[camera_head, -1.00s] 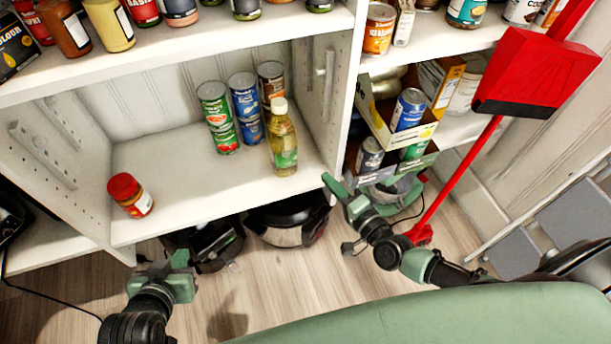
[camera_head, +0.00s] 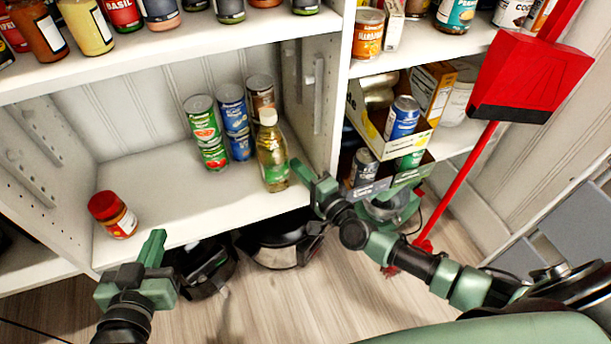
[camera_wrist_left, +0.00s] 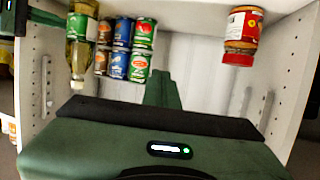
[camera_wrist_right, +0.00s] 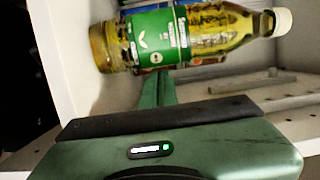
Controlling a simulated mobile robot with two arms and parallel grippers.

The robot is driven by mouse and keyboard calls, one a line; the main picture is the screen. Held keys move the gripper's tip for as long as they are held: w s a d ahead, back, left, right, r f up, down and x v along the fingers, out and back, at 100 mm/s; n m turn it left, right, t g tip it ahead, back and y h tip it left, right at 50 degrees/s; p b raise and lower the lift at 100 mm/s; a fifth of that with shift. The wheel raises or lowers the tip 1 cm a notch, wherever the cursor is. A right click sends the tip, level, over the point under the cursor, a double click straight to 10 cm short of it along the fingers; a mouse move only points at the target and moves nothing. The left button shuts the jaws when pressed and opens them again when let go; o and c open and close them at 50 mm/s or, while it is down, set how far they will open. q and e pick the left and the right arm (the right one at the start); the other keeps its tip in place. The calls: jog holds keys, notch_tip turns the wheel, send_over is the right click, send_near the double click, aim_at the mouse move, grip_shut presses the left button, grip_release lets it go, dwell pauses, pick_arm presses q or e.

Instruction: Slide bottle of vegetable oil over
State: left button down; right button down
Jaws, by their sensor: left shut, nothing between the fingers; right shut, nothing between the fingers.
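The bottle of vegetable oil (camera_head: 272,152) stands upright near the right front of the middle shelf, yellow with a green label and white cap. It also shows in the left wrist view (camera_wrist_left: 80,45) and, sideways and close, in the right wrist view (camera_wrist_right: 185,35). My right gripper (camera_head: 304,178) is shut and empty, its tip just right of the bottle's base; I cannot tell whether they touch. My left gripper (camera_head: 152,250) is shut and empty in front of the shelf edge, below the red-lidded jar (camera_head: 112,214).
Stacked cans (camera_head: 207,132) stand behind and left of the bottle. The shelf (camera_head: 160,188) is clear between the cans and the jar. A white upright panel (camera_head: 343,85) borders the shelf on the right. A red dustpan (camera_head: 530,75) stands further right.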

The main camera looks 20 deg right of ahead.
aim_at(268, 176)
dwell(0.3)
